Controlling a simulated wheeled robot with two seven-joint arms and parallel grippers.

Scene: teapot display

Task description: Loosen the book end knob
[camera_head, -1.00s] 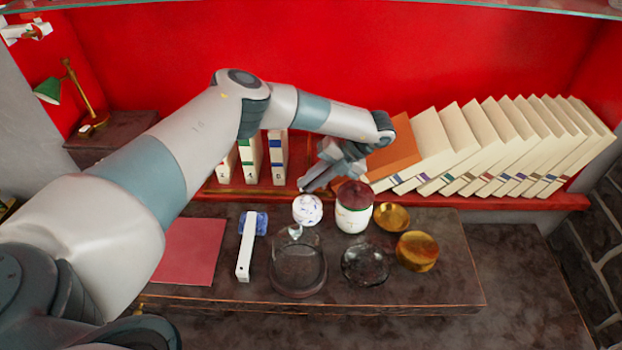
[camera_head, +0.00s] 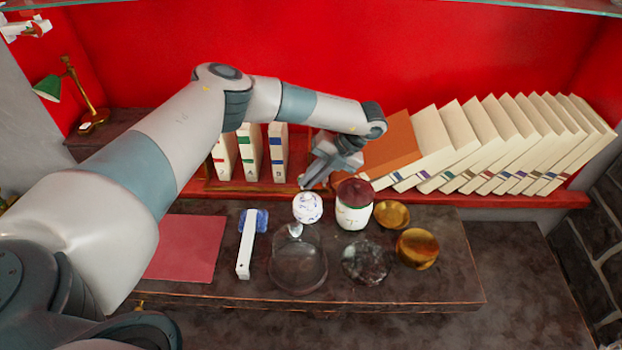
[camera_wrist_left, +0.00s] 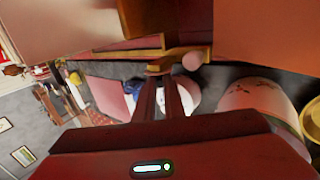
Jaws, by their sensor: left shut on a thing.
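The book end (camera_head: 235,187) is a low brown and gold frame on the red shelf, with several upright white books in its left part. My left gripper (camera_head: 308,184) points down at its right front end. In the left wrist view the frame (camera_wrist_left: 130,45) crosses the top, and my fingers (camera_wrist_left: 159,72) are close together on a small gold piece at its edge, which I take for the knob. The fingers mostly hide this knob, so its turn cannot be told. My right gripper does not show.
A white patterned pot (camera_head: 307,208) and a white jar with a dark red lid (camera_head: 354,212) stand close in front of my gripper. Leaning books (camera_head: 470,145) fill the shelf's right. A brass bowl (camera_head: 391,215), brass tin (camera_head: 417,250) and glass dish (camera_head: 298,265) stand nearby.

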